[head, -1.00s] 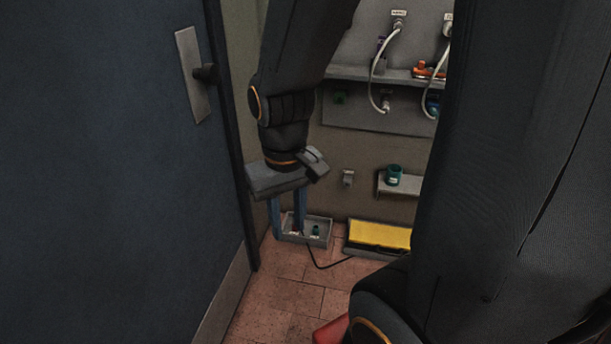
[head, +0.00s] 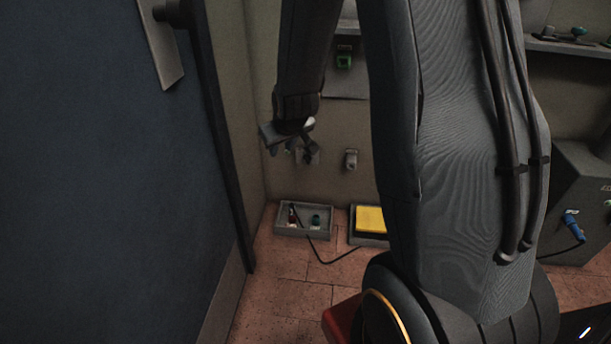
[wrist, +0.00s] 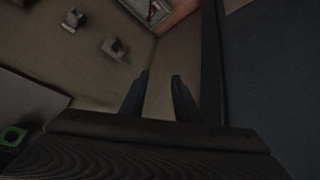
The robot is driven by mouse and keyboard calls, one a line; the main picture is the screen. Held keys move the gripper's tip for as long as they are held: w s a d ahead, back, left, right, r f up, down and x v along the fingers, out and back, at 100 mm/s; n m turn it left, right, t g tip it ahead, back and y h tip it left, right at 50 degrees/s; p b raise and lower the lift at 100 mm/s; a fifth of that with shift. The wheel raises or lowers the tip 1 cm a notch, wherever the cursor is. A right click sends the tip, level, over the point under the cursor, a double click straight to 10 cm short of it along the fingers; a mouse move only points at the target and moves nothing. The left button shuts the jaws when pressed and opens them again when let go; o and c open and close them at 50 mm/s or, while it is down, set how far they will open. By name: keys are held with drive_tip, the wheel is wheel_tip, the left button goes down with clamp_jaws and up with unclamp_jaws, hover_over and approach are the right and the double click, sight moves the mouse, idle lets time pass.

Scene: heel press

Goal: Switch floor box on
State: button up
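The floor box (head: 332,222) is a grey open-topped box on the tiles against the back wall in the head view. Inside are a dark and reddish upright part (head: 292,215) at left and a small green part (head: 316,221) at right. A black cable runs out of it across the floor. Whether its switch is on cannot be told. My gripper (head: 290,148) is above the box near the wall, clear of it. In the wrist view its two fingers (wrist: 160,92) stand apart with nothing between them. Part of a grey box (wrist: 155,10) shows at that view's top edge.
A yellow pad (head: 370,219) in a grey tray lies right of the box, partly behind my arm. A wall fitting (head: 351,160) and a green switch (head: 344,61) are on the wall. A dark blue door (head: 110,180) stands close at left. Floor in front of the box is open.

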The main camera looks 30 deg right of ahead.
drive_tip(key=w+d+f+t+h+b, duration=0.1)
drive_tip(key=w+d+f+t+b, duration=0.15)
drive_tip(key=w+f, duration=0.3)
drive_tip(key=w+d+f+t+b, duration=0.1)
drive_tip(key=w+d+f+b, duration=0.3)
drive_tip(key=w, duration=0.3)
drive_tip(key=n+t+h+b, duration=0.25)
drive_tip(key=t+b, duration=0.35)
drive_tip(key=b, duration=0.7)
approach(307, 162)
drive_tip(key=w+a+r, duration=0.3)
drive_tip(key=a+r, duration=0.2)
drive_tip(key=s+d+f+t+h+b, duration=0.2)
drive_tip(key=d+f+t+h+b, duration=0.2)
drive_tip(key=f+b, duration=0.4)
drive_tip(key=shift+y, duration=0.25)
drive_tip(key=shift+f+b+x, duration=0.2)
drive_tip(key=shift+b+x, duration=0.45)
drive_tip(key=shift+x, duration=1.3)
drive_tip(key=shift+f+b+x, duration=0.2)
drive_tip(key=shift+b+x, duration=0.4)
drive_tip(key=shift+x, duration=1.4)
drive_tip(key=shift+w+d, duration=0.1)
clamp_jaws()
